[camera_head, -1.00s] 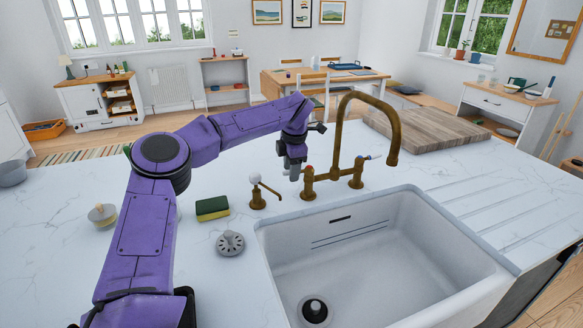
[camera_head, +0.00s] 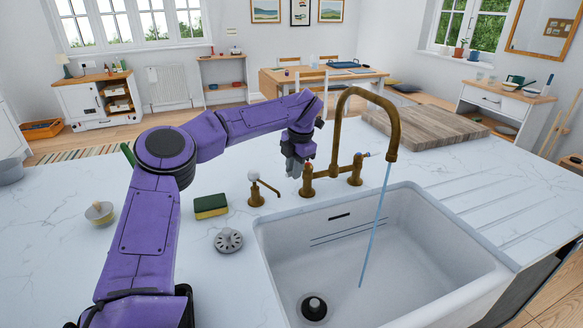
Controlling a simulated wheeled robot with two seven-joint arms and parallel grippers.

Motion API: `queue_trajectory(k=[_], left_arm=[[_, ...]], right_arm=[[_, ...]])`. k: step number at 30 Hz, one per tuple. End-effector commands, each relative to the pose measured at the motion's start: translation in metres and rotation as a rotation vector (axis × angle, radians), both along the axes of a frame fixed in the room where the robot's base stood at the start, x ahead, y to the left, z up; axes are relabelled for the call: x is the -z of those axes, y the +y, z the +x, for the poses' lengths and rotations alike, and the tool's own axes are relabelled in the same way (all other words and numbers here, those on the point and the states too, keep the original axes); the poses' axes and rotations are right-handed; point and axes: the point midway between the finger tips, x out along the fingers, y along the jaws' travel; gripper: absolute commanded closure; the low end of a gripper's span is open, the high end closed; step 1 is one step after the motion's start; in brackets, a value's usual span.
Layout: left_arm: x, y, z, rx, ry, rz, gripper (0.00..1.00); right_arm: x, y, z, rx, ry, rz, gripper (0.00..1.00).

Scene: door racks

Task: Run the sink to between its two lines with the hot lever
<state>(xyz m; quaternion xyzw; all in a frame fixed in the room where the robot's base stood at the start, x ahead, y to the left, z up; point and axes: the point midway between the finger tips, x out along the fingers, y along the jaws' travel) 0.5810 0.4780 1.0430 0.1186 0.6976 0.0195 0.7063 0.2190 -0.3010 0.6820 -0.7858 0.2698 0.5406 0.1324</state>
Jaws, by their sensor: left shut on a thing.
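The white sink (camera_head: 450,262) has two dark lines (camera_head: 345,231) on its far inner wall, below a dark overflow slot. A thin blue stream of water (camera_head: 376,225) falls from the brass tap (camera_head: 395,135) into the basin. No pooled water shows. A dark round drain piece (camera_head: 314,306) sits on the basin floor. My left gripper (camera_head: 294,172) is at the tap's left side, shut on the hot lever, which it mostly hides. The red-marked left valve (camera_head: 307,182) stands beside it. The other lever (camera_head: 362,155), blue-marked, is free. My right gripper is out of view.
A green and yellow sponge (camera_head: 210,206), a grey strainer (camera_head: 228,240), a brass dispenser (camera_head: 258,190) and a round brush (camera_head: 100,212) stand on the counter left of the sink. A wooden board (camera_head: 425,127) lies behind right. The ribbed drainer at right is clear.

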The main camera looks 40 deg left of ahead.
Motion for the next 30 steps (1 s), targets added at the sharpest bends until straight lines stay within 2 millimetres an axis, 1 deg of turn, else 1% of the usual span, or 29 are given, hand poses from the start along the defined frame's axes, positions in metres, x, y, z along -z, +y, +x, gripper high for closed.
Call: queue_trajectory(k=[9,18,24,30], left_arm=[[-0.001,-0.018,0.003,-0.298,-0.003,0.002,1.00],[-0.002,-0.031,0.008,-0.548,-0.004,0.001,1.00],[-0.002,-0.037,0.012,-0.665,-0.005,0.000,1.00],[-0.002,-0.040,0.014,-0.735,-0.005,0.000,1.00]], right_arm=[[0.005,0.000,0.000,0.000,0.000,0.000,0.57],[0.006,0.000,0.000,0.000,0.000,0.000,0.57],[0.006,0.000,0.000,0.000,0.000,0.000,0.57],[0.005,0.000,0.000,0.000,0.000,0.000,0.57]])
